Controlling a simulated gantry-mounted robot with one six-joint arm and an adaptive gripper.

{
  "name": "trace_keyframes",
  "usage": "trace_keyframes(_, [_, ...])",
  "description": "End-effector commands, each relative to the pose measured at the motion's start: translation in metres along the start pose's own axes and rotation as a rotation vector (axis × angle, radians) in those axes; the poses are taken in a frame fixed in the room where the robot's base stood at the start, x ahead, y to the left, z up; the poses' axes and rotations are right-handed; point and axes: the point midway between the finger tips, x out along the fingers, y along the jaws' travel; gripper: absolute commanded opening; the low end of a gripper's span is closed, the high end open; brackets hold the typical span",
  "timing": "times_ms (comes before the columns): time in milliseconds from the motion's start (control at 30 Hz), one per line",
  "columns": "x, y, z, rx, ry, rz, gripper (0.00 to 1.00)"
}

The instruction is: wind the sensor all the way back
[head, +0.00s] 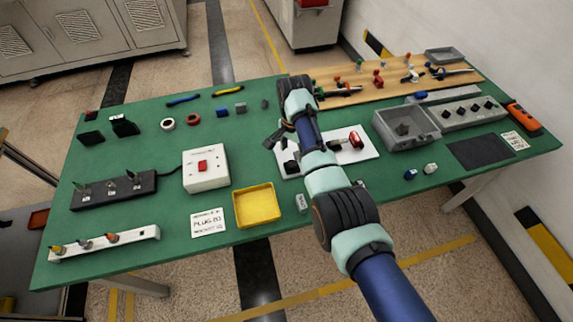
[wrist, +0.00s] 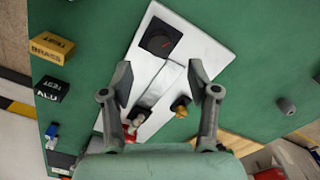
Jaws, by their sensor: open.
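A white plate (head: 368,153) lies near the middle of the green table, partly hidden by my arm; it also shows in the wrist view (wrist: 205,40). In the wrist view it carries a black square dial (wrist: 160,37) with a red mark, a grey rail strip (wrist: 163,83), a small dark block (wrist: 138,115) with a red-and-white part (wrist: 130,132), and a brass knob (wrist: 181,105). I cannot tell for sure which part is the sensor. My gripper (wrist: 160,76) is open above the plate, its fingers spread either side of the strip, with nothing held.
A yellow tray (head: 257,188), a white box with a red switch (head: 207,179) and a grey bin (head: 379,123) stand around the plate. A wooden board (head: 400,71) with clamps lies behind. In the wrist view, brass (wrist: 52,47) and alu (wrist: 52,89) test blocks lie left.

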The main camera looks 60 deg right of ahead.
Motion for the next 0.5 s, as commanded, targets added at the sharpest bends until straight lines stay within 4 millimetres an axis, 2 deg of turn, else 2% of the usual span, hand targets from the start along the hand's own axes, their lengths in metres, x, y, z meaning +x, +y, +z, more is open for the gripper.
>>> trace_keyframes(33, [0.015,0.001,0.001,-0.001,-0.002,0.003,0.6])
trace_keyframes(200, [0.046,0.0,0.001,-0.002,-0.001,0.001,0.6])
trace_keyframes(333, [0.059,0.0,0.001,-0.003,0.0,0.0,0.6])
trace_keyframes(500, [0.062,-0.001,0.001,-0.003,0.001,-0.001,0.6])
